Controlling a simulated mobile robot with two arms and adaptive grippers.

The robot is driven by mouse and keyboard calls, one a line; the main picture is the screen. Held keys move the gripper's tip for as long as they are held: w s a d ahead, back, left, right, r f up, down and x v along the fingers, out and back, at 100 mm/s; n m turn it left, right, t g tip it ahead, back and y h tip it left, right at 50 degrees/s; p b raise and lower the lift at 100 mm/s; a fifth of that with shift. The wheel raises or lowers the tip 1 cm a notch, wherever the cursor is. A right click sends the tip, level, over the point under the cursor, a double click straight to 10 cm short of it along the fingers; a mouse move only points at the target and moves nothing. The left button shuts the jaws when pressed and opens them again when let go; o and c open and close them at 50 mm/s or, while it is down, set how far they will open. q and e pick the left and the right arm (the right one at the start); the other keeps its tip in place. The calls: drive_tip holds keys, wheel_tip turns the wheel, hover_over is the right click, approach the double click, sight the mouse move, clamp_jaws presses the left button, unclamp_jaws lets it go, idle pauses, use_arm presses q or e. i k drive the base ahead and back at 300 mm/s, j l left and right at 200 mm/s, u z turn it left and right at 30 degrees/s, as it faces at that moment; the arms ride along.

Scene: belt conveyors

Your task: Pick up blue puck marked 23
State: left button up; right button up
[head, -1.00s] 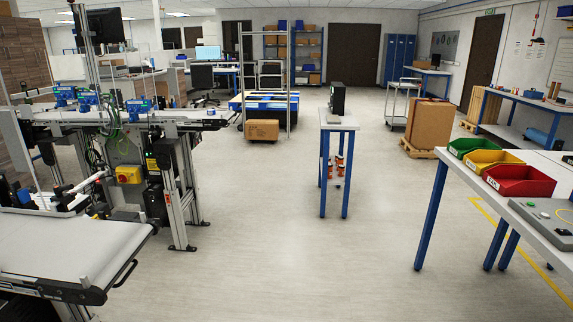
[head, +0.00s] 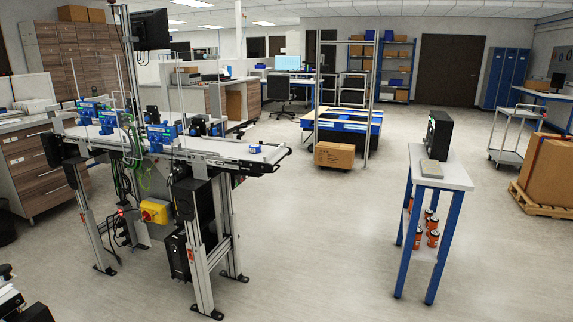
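A small blue and white round piece (head: 255,148), which looks like a puck, sits on the right end of the raised belt conveyor (head: 225,150) at the left. It is too small for any number to be read.
Blue devices (head: 160,134) and thin upright rods stand along the conveyor. A narrow blue-legged table (head: 445,177) stands at the right. A cardboard box (head: 334,155) lies on the floor behind. The floor (head: 320,230) between conveyor and table is clear.

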sight(253, 149)
drive_tip(key=i+l+u, duration=0.35)
drive_tip(key=i, duration=0.2)
drive_tip(key=i+z, duration=0.2)
drive_tip(key=i, duration=0.35)
drive_tip(key=i+z, duration=0.2)
drive_tip(key=i, duration=0.3)
drive_tip(key=i+j+z, duration=0.2)
drive_tip(key=i, duration=0.35)
